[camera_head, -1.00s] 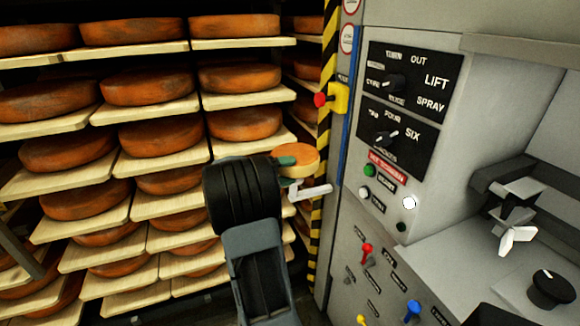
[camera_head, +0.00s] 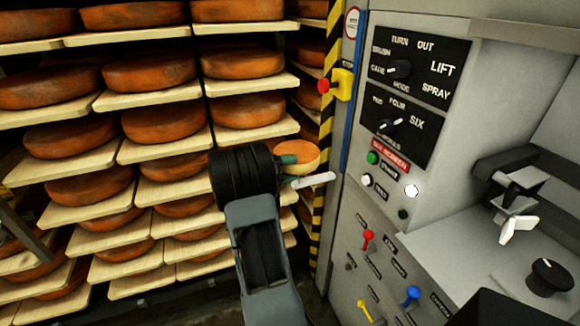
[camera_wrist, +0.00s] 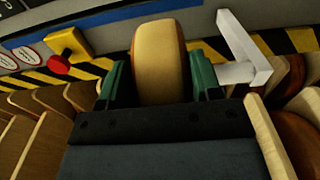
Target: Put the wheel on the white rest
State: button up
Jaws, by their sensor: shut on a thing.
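A small orange-brown cheese wheel (camera_head: 304,153) with a pale face is held in my gripper (camera_head: 288,160), left of the grey machine. In the wrist view, the wheel (camera_wrist: 159,62) stands on edge between my green fingers (camera_wrist: 160,82), which are shut on it. A white bar (camera_head: 314,180) shows just below the wheel. In the wrist view, a white angled bracket (camera_wrist: 238,48) is close beside the right finger. I cannot tell whether wheel and bracket touch. Another white bracket (camera_head: 517,225) is on the machine at right. Which white part is the rest is unclear.
Wooden shelves (camera_head: 168,145) with several large orange wheels fill the left. A yellow box with a red button (camera_head: 340,85) is on the machine's edge beside a yellow-black striped post (camera_head: 326,130). The machine's panel (camera_head: 410,90) carries knobs, buttons and coloured levers.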

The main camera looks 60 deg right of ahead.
jog(key=o, duration=1.5)
jog(key=shift+f, duration=0.1)
jog(key=shift+o, duration=0.2)
jog(key=b+v, duration=0.2)
jog(key=v, duration=1)
jog(key=s+a+f+n+t+y, duration=0.1)
jog(key=a+t+y, duration=0.3)
jog(key=a, duration=0.6)
jog(key=s+a+f+n+t+y, duration=0.1)
jog(key=s+a+n+t+y, duration=0.2)
jog(key=a, duration=0.8)
jog(key=s+a+f+n+t+y, duration=0.1)
jog(key=s+a+n+t+y, duration=0.2)
jog(key=a+t+y, duration=0.3)
jog(key=s+a+y, duration=0.1)
jog(key=a, duration=0.4)
jog(key=shift+s+a+f+t+y, duration=0.2)
jog(key=shift+a+f+t+y, duration=0.1)
jog(key=shift+t+y, duration=0.1)
